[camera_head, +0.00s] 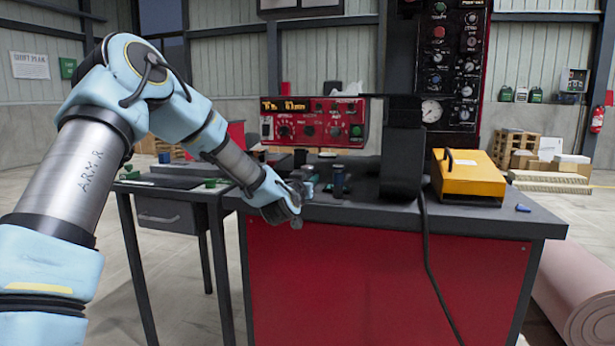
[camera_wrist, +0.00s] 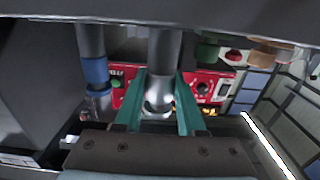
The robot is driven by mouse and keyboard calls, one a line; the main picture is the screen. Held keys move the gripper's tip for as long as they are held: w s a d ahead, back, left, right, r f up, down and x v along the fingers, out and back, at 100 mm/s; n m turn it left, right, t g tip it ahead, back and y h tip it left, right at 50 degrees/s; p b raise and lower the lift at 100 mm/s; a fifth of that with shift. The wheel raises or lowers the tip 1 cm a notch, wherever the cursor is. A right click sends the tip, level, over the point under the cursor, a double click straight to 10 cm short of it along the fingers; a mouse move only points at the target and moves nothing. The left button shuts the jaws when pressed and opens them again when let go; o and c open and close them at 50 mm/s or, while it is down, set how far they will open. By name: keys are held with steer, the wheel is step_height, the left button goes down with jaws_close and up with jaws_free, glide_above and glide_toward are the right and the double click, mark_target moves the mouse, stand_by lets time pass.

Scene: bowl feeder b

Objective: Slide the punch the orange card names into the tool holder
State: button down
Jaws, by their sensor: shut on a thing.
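My gripper (camera_wrist: 160,84) has its two teal fingers closed on a grey metal cylinder, seemingly a punch (camera_wrist: 163,55), in the wrist view. The cylinder's top runs out of sight behind a dark band. In the head view my gripper (camera_head: 300,190) is low at the front left edge of the red workbench, and the held piece is hard to make out. A punch with a blue band (camera_wrist: 96,72) stands left of the fingers in the wrist view. I cannot pick out the orange card or the tool holder with certainty.
A red control box (camera_head: 312,122) stands behind on the bench (camera_head: 480,215). A black upright block (camera_head: 402,155) and a yellow case (camera_head: 468,177) take up the right side. A side table (camera_head: 150,186) with small green items is at the left.

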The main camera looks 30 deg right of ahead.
mark_target(306, 170)
steer(key=shift+r, duration=0.25)
steer(key=shift+r+p, duration=0.65)
steer(key=shift+r, duration=0.7)
